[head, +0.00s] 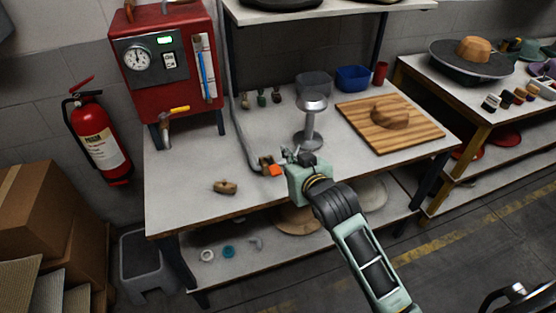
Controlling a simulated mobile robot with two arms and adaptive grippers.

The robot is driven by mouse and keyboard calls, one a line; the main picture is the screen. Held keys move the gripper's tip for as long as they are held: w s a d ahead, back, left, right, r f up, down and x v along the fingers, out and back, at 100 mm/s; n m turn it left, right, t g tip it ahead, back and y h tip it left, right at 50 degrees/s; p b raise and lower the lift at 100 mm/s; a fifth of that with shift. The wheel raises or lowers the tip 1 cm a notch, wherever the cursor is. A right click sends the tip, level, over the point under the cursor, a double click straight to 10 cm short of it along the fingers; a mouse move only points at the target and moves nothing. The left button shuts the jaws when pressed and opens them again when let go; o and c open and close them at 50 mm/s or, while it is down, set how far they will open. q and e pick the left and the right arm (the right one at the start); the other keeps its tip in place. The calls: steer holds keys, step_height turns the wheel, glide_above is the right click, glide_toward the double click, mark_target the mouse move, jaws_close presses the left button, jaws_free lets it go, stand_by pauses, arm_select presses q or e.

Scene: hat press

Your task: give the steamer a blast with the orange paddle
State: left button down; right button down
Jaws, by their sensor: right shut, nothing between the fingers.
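The orange paddle (275,170) sits at the lower end of a grey hose or pipe (239,137), low on the front part of the workbench. My right gripper (290,157) is right beside the paddle, on its right side, with its fingers shut and nothing held. Whether the fingers touch the paddle I cannot tell. The red steamer (160,58) stands at the back left of the bench, with a round gauge, a lit green display and a blue-marked sight tube. My left gripper is not in view.
A metal stand with a round top (311,118) rises just behind my right gripper. A wooden board (392,128) with a raised block lies to the right. A small wooden piece (225,187) lies at the front left. Blue (353,78) and grey bins stand at the back.

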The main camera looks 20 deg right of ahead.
steer(key=p, duration=0.2)
glide_above(278, 171)
steer(key=w, duration=0.1)
step_height(278, 171, down, 4)
steer(key=shift+d+r, duration=0.1)
steer(key=shift+r, duration=0.1)
steer(key=f, duration=0.2)
steer(key=shift+s+f, duration=0.35)
steer(key=shift+f, duration=0.05)
steer(key=shift+s+f, duration=0.15)
steer(key=shift+f, duration=0.45)
steer(key=shift+f, duration=0.15)
steer(key=f+t+b, duration=0.1)
steer(key=b, duration=0.2)
steer(key=s+f+t+b, duration=0.1)
steer(key=b, duration=0.2)
steer(key=shift+s+f+t, duration=0.3)
steer(key=shift+f+t, duration=0.05)
steer(key=shift+t, duration=0.05)
stand_by(2.6)
